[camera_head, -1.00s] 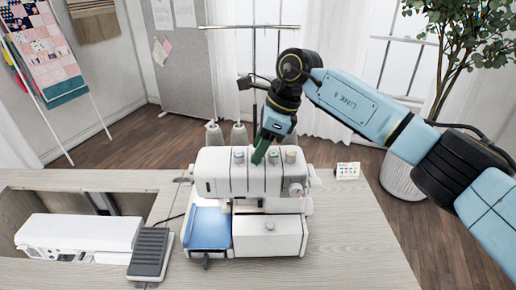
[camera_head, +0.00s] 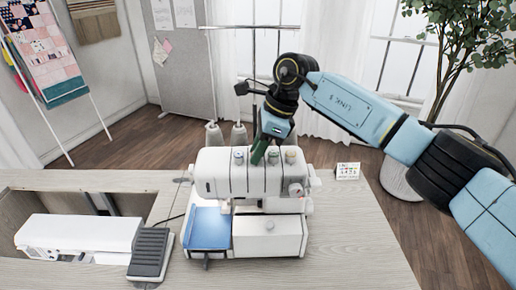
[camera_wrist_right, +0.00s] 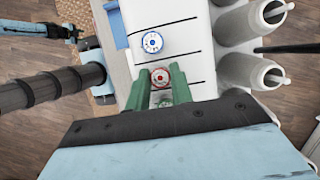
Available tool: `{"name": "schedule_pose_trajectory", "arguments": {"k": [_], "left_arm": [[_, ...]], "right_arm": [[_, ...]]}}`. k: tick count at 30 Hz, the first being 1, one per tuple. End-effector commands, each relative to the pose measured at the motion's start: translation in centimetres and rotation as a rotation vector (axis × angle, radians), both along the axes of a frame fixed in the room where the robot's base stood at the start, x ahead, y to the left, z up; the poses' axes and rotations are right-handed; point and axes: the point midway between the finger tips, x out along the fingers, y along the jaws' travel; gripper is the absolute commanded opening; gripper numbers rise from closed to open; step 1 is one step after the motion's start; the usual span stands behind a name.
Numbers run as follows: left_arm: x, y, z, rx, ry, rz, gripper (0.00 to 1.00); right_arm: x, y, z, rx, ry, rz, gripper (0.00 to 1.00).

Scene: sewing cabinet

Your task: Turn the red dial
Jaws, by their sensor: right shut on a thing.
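The red dial (camera_wrist_right: 160,77) is a small round knob with a red ring on top of the white sewing machine (camera_head: 215,177). My right gripper (camera_wrist_right: 161,80) has its green fingers shut on the dial, one on each side, in the right wrist view. In the head view my right gripper (camera_head: 257,157) reaches down from above to the machine's top, and its fingers hide the red dial. A blue dial (camera_wrist_right: 152,42) sits beside the red one, and it also shows in the head view (camera_head: 239,155).
A green dial (camera_head: 273,154) and a yellowish dial (camera_head: 290,155) stand close to the right of my fingers. Thread cones (camera_head: 214,134) stand behind the machine. A foot pedal (camera_head: 150,253) lies to its left. The tabletop (camera_head: 355,240) at the right is mostly clear.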

Motion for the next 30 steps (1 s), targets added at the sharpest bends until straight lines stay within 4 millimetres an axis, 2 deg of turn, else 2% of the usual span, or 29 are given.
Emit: {"name": "schedule_pose_trajectory", "arguments": {"k": [4, 12, 13, 18, 26, 30], "left_arm": [[0.1, 0.0, 0.0, 0.0, -0.001, 0.0, 0.36], [0.1, 0.0, 0.0, 0.001, -0.001, 0.0, 0.36], [0.1, 0.1, 0.0, 0.001, -0.001, 0.0, 0.36], [0.1, 0.2, 0.0, 0.002, -0.001, -0.001, 0.36], [0.1, 0.3, 0.0, 0.004, -0.002, -0.002, 0.36], [0.1, 0.3, 0.0, 0.004, -0.002, -0.002, 0.36]], "right_arm": [[0.0, 0.0, 0.1, 0.001, 0.0, 0.056, 0.0], [0.0, 0.0, 0.1, 0.003, -0.001, 0.062, 0.0], [0.0, 0.0, 0.1, 0.003, -0.001, 0.062, 0.24], [0.0, 0.0, 0.1, 0.002, -0.001, 0.062, 0.44], [0.0, 0.0, 0.1, 0.001, 0.0, 0.061, 0.44], [0.1, -0.4, 1.1, 0.001, -0.003, 0.062, 0.44]]}}
